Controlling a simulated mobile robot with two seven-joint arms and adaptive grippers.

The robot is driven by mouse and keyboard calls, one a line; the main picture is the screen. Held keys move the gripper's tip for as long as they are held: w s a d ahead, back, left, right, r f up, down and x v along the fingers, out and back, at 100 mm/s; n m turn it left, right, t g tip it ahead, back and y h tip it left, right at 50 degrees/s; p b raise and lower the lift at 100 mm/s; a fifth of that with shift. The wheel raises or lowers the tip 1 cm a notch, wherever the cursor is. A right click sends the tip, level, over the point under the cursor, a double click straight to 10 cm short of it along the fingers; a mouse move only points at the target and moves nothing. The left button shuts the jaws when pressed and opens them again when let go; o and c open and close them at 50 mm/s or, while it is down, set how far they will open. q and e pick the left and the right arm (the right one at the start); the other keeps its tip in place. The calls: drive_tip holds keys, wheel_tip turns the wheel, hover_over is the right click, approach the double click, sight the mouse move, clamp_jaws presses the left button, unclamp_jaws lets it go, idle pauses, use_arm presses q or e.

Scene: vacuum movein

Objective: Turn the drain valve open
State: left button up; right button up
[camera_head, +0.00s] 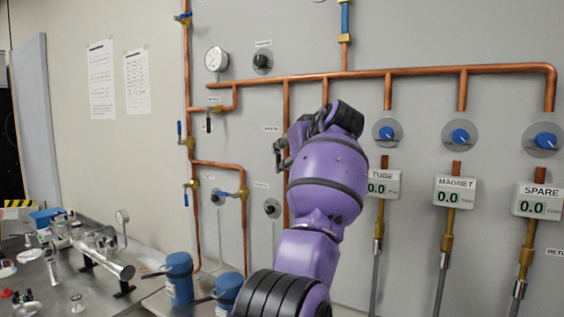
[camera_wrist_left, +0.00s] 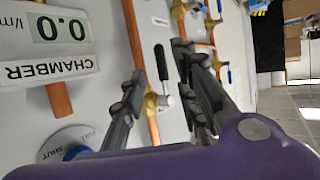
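My left gripper (camera_head: 281,152) is raised in front of the pipe wall, with its fingers near a vertical copper pipe. In the left wrist view its fingers (camera_wrist_left: 160,65) are spread, one on each side of a brass valve (camera_wrist_left: 154,101) with a black lever (camera_wrist_left: 161,62). I see no clear contact with the lever. In the head view the gripper and arm hide this valve. The labels are too small to read, so I cannot tell for sure that it is the drain valve. My right gripper is not in view.
A flow meter marked CHAMBER (camera_wrist_left: 45,45) and a round knob plate (camera_wrist_left: 68,143) are beside the fingers. Blue knobs (camera_head: 386,133) and TUBE, MAGNET and SPARE meters (camera_head: 455,191) are to the right. A gauge (camera_head: 216,59) and other valves are left. A bench with blue canisters (camera_head: 180,278) stands lower left.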

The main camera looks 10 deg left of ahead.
use_arm(q)
drive_tip(key=shift+v, duration=1.1)
drive_tip(key=shift+a+f, duration=0.1)
